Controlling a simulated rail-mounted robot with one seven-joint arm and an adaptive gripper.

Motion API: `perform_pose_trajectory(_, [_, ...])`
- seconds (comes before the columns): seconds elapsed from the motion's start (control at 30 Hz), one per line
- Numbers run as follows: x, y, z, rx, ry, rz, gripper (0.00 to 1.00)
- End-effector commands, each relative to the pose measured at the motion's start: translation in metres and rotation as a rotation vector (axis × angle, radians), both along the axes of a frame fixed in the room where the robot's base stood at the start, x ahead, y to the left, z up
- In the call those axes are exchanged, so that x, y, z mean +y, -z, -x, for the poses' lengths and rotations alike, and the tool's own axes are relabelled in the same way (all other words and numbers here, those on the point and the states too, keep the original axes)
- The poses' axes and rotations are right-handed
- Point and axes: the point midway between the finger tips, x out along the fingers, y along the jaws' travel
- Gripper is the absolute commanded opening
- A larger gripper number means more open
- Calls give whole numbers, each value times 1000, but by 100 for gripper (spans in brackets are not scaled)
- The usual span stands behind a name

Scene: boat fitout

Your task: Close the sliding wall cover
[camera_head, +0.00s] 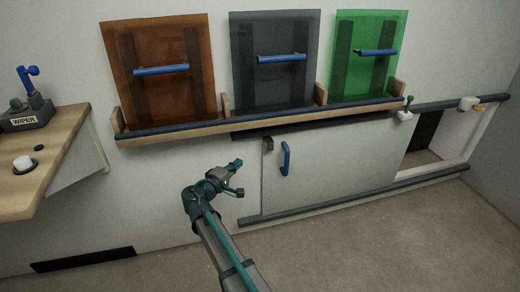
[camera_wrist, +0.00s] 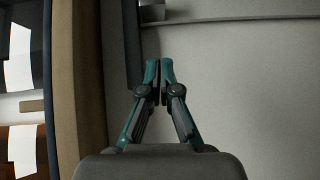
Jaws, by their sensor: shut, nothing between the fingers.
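The sliding wall cover (camera_head: 335,163) is a pale grey panel in the low wall frame, held between a dark upper rail and a lower rail (camera_head: 350,200). A blue upright handle (camera_head: 285,158) is near its left edge. The cover stands to the left, and the opening (camera_head: 428,135) at the right of the frame is uncovered. My gripper (camera_head: 238,176) is left of the cover and its handle, apart from both. In the wrist view my gripper (camera_wrist: 159,64) has its fingertips together, with nothing between them. I cannot make out the handle in that view.
Above the cover, a wooden rack (camera_head: 215,126) holds orange (camera_head: 160,95), grey (camera_head: 275,85) and green (camera_head: 365,75) panels with blue handles. A small green-topped fitting (camera_head: 406,112) sits near the upper rail. A wooden counter (camera_head: 60,150) with a wiper control juts out at left. The floor in front is clear.

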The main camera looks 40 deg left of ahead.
Motion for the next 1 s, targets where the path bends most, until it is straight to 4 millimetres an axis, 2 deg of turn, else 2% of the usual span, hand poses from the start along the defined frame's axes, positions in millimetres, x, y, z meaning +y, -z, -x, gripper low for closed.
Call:
perform_pose_trajectory(0.13, [7, -14, -2, -73, -20, 18, 0])
perform_pose_trajectory(0.37, [12, -14, -20, -81, -25, 14, 0])
perform_pose_trajectory(0.83, [29, -13, -105, -80, -24, 14, 0])
perform_pose_trajectory(1.0, [12, -13, -122, -79, -24, 13, 0])
